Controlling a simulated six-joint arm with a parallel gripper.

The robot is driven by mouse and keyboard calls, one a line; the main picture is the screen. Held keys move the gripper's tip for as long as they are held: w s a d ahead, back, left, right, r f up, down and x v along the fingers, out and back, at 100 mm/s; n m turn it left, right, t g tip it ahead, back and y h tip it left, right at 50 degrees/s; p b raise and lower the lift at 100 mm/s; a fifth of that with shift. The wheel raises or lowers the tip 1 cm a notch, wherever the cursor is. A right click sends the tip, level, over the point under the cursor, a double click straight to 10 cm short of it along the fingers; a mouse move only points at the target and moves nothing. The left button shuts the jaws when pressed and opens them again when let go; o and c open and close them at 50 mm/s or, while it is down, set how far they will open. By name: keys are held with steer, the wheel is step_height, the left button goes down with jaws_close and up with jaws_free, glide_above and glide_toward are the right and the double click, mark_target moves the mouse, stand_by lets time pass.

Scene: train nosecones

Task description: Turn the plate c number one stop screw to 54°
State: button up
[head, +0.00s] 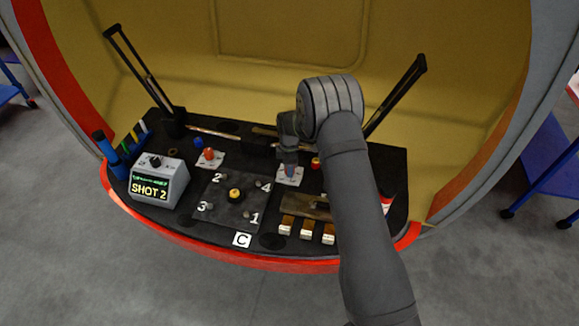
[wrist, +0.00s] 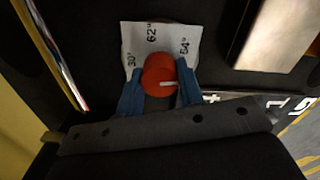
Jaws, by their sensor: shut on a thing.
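A red knob (wrist: 157,72) with a white pointer mark stands on a white card (wrist: 136,36) printed 30°, 62° and 54°. The mark points to the right in the wrist view, below the 54° print. My gripper (wrist: 160,80) is shut on the knob, one blue finger at each side. In the head view my gripper (head: 289,166) reaches down over the white card (head: 290,180) behind the numeral 4. The dark plate (head: 222,217) with numerals 1 to 4 and a yellow centre knob (head: 235,194) lies in front, beside the C label (head: 242,240).
A second card with an orange-red knob (head: 209,154) stands to the left. A display box reading SHOT 2 (head: 158,182) is at the far left. Several brass-and-white blocks (head: 307,230) sit at the front right. Two dark upright bars (head: 130,55) (head: 400,90) rise behind.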

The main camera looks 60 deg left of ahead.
steer(key=n, duration=0.5)
stand_by(0.5)
steer(key=o, duration=1)
step_height(320, 180, up, 18)
steer(key=shift+f, duration=0.25)
steer(key=shift+f, duration=0.1)
step_height(320, 180, down, 17)
steer(key=shift+f, duration=0.15)
stand_by(0.4)
